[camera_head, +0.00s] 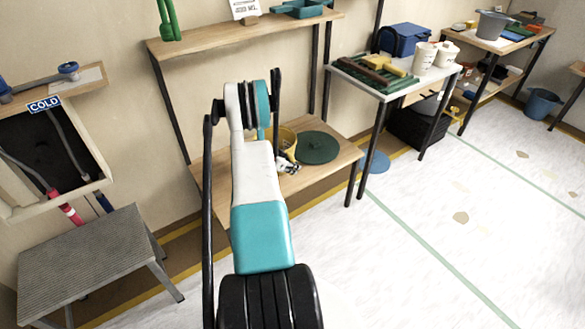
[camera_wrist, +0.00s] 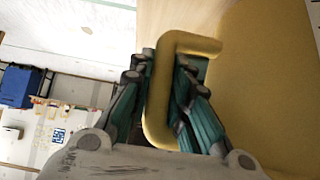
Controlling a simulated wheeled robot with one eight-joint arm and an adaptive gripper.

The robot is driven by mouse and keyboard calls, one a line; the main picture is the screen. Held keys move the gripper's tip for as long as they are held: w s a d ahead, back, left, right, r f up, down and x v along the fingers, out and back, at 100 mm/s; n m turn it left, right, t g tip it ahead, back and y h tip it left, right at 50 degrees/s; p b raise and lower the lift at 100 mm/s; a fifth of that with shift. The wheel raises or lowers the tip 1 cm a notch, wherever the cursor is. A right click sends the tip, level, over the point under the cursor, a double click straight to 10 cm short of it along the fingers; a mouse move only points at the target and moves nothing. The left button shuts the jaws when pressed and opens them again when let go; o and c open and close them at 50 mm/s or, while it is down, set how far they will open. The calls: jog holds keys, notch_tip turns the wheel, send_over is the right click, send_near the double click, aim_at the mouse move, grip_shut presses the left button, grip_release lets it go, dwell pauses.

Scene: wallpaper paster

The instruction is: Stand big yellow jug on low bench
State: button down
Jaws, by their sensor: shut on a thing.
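The big yellow jug (camera_head: 289,138) is at the lower board of a wooden shelf unit, mostly hidden behind my arm in the head view. In the wrist view its yellow body (camera_wrist: 270,90) fills the right side. My gripper (camera_wrist: 170,80) is shut on the jug's handle, with one finger on each side. I cannot tell whether the jug touches the board or is slightly above it. A low grey bench (camera_head: 85,250) with a ribbed top stands at the lower left, bare on top.
A dark green disc (camera_head: 317,147) lies on the lower wooden board (camera_head: 345,156), right of the jug. A wall recess with pipes (camera_head: 45,150) opens above the grey bench. A table (camera_head: 335,72) with tubs and tools stands to the right. The floor (camera_head: 430,220) at the right is mostly clear.

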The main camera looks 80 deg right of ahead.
jog(key=c, duration=1.5)
grip_release()
jog(key=p+v, duration=0.4)
jog(key=v, duration=0.8)
jog(key=shift+r, duration=0.15)
